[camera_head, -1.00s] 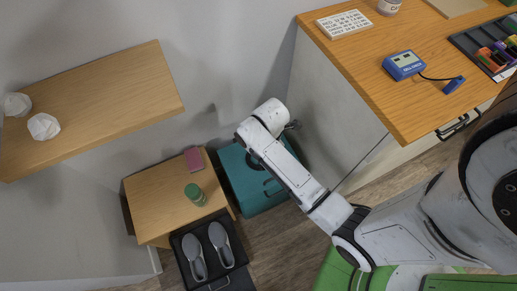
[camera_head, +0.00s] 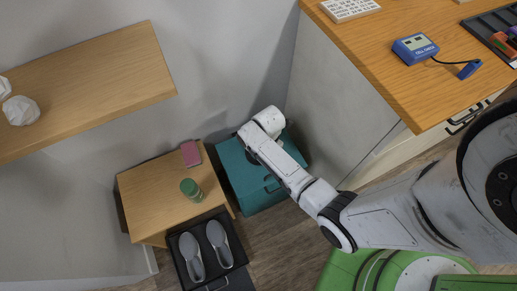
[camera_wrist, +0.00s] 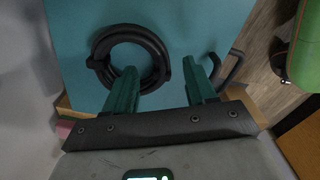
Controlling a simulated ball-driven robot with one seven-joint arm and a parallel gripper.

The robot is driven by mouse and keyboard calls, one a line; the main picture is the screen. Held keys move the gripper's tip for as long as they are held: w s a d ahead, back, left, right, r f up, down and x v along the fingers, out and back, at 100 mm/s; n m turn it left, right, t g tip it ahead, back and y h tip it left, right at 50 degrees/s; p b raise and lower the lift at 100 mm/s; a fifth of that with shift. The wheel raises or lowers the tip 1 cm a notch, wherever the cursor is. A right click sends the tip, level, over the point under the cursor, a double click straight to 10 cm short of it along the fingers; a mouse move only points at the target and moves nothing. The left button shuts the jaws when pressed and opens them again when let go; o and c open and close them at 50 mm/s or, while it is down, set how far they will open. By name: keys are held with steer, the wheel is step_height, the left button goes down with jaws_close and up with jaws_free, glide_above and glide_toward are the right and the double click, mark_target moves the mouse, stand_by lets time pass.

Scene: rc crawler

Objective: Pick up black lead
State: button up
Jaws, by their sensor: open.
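The black lead is a coiled black ring (camera_wrist: 164,58) lying on the teal box top (camera_wrist: 230,22) in the wrist view. My gripper (camera_wrist: 165,82) is open, its two green fingers pointing at the near side of the coil. In the head view the teal box (camera_head: 240,178) stands on the floor under my arm, which hides the lead and the gripper.
A black handle (camera_wrist: 232,68) is on the teal box, right of the fingers. A small wooden table (camera_head: 150,205) with a green-capped jar (camera_head: 191,190) and a pink block (camera_head: 191,153) stands left of the box. A cabinet (camera_head: 340,95) is to its right.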

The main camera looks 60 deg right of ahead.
steer(key=shift+f+b, duration=0.3)
steer(key=shift+f, duration=1.2)
jaws_close()
